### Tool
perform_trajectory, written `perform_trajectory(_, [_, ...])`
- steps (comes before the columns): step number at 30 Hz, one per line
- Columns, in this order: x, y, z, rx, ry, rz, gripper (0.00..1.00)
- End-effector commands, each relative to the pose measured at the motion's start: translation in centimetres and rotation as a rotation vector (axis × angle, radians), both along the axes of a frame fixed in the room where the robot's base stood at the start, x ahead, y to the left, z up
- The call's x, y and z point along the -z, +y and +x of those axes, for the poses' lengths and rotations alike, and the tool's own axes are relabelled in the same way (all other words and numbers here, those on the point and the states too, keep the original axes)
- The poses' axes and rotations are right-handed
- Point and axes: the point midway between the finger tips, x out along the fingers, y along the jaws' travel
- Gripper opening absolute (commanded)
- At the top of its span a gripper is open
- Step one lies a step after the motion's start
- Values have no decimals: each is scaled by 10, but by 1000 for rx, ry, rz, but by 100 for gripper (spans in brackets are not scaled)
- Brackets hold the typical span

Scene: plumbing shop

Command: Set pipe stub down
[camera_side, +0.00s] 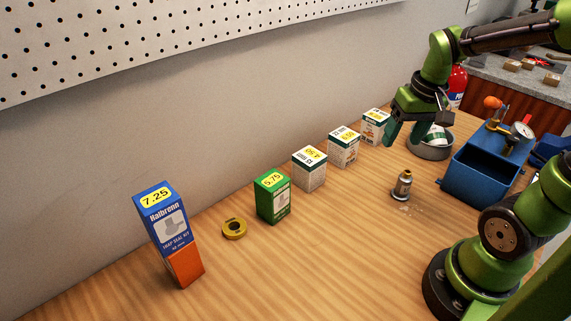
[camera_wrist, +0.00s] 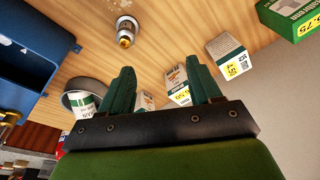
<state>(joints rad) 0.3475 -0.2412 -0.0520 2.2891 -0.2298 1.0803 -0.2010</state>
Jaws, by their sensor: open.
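A small brass-and-steel fitting (camera_side: 401,187), which looks like the pipe stub, stands upright on the wooden bench, left of the blue tank. In the wrist view it (camera_wrist: 126,32) shows at the top, beyond my fingertips and apart from them. My gripper (camera_side: 415,128) is above the back part of the bench, near the white boxes and the grey bowl. In the wrist view its two green fingers (camera_wrist: 159,70) are spread wide with nothing held between them.
A grey bowl (camera_side: 430,153) holding a white-and-green can stands below my gripper. A blue tank (camera_side: 466,182) with a gauge is at right. White boxes (camera_side: 309,173), a green box (camera_side: 272,200), a yellow ring (camera_side: 234,229) and a blue-orange box (camera_side: 168,230) line the wall. The front bench is clear.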

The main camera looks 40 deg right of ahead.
Motion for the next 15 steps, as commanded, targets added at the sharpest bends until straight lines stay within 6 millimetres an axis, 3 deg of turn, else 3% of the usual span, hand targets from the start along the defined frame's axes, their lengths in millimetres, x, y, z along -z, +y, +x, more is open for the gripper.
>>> perform_trajectory(3, [-29, 53, 0, -75, -178, 13, 63])
perform_trajectory(7, [-50, 97, -9, -132, -333, 57, 63])
perform_trajectory(10, [-60, 118, -17, -161, -410, 90, 63])
perform_trajectory(15, [-66, 131, -22, -175, -460, 117, 63])
